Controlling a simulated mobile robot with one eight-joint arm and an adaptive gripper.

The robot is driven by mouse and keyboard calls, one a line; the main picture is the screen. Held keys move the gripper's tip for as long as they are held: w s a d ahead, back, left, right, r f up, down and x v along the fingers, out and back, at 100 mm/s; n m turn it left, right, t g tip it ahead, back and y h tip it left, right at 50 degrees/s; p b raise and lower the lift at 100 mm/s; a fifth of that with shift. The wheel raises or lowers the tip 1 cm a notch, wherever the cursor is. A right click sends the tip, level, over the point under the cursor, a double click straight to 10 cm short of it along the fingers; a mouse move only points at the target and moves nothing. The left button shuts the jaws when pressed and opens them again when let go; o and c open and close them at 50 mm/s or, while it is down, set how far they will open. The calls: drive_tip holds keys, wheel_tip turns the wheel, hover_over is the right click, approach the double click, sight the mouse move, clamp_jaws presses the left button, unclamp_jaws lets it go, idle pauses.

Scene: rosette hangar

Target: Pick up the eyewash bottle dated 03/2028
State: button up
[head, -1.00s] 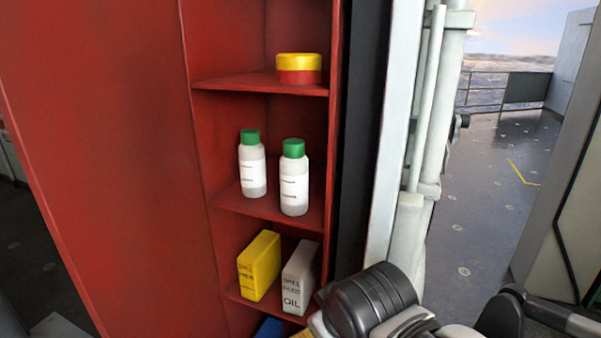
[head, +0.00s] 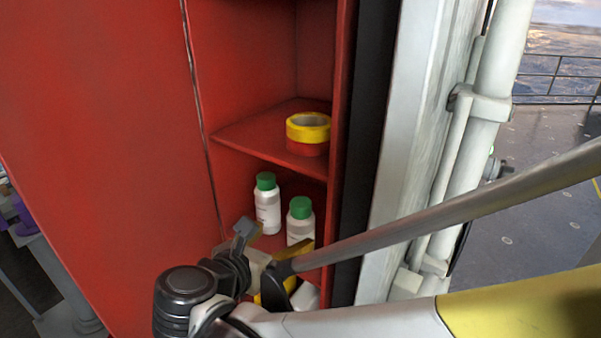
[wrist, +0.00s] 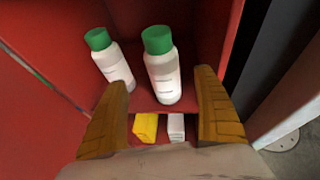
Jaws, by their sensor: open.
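Two white bottles with green caps and white labels stand upright on a red cabinet shelf. The left bottle (head: 267,207) also shows in the wrist view (wrist: 113,65). The right bottle (head: 300,222) also shows in the wrist view (wrist: 163,72), slightly nearer, its lower part hidden by my gripper in the head view. The label dates are too small to read in either view. My gripper (wrist: 165,100) is open and empty, its yellow-brown fingers spread in front of the bottles, apart from both. In the head view it is (head: 277,240) at the shelf front.
The red cabinet (head: 100,130) has a shelf above with stacked yellow and red tape rolls (head: 308,133). Below the bottles are a yellow box (wrist: 146,127) and a pale box (wrist: 176,127). A dark edge and white door frame (head: 405,150) stand close on the right.

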sight(292, 230)
drive_tip(key=x, duration=0.3)
drive_tip(key=shift+w+d+f, duration=0.1)
drive_tip(key=shift+w+f, duration=0.1)
drive_tip(key=shift+w, duration=0.1)
drive_tip(key=x, duration=0.5)
drive_tip(key=shift+s+d, duration=0.1)
drive_tip(key=shift+d, duration=0.25)
drive_tip(key=shift+c, duration=0.2)
drive_tip(key=c, duration=1.5)
drive_tip(key=shift+r, duration=0.1)
